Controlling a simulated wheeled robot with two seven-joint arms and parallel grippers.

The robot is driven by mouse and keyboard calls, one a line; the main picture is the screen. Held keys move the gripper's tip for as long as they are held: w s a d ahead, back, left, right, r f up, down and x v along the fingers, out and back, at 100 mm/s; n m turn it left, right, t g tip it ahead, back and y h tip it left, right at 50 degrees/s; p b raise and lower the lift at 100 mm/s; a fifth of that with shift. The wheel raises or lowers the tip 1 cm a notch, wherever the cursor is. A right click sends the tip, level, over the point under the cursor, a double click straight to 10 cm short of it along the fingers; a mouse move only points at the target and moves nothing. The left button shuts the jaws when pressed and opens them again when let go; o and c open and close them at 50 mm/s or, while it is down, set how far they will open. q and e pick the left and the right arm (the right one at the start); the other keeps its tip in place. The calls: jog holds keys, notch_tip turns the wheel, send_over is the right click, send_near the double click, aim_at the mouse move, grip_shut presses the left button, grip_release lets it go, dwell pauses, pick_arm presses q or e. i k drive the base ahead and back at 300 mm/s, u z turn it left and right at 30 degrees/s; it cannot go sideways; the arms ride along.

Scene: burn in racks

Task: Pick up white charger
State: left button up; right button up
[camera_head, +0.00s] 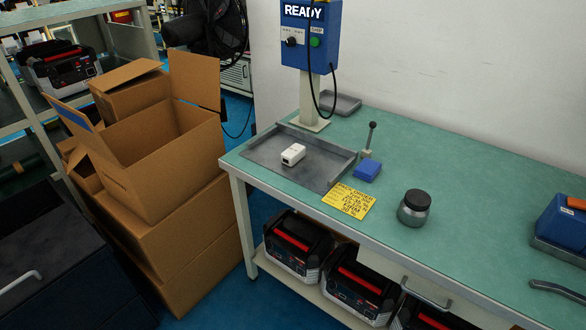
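The white charger (293,154) is a small white block lying in a shallow grey metal tray (262,152) on the green workbench. One end of it shows dark openings. Nothing touches it except the tray floor. Neither of my grippers shows in the head view.
On the workbench (475,210), a blue READY box (311,35) stands on a post behind the tray. A blue block (367,171), yellow note (348,201) and dark-lidded jar (414,208) lie to the right. Open cardboard boxes (165,160) are stacked left of the bench.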

aim_at(292, 155)
jog(key=z, duration=1.15)
jog(key=i, duration=0.55)
jog(key=u, duration=1.5)
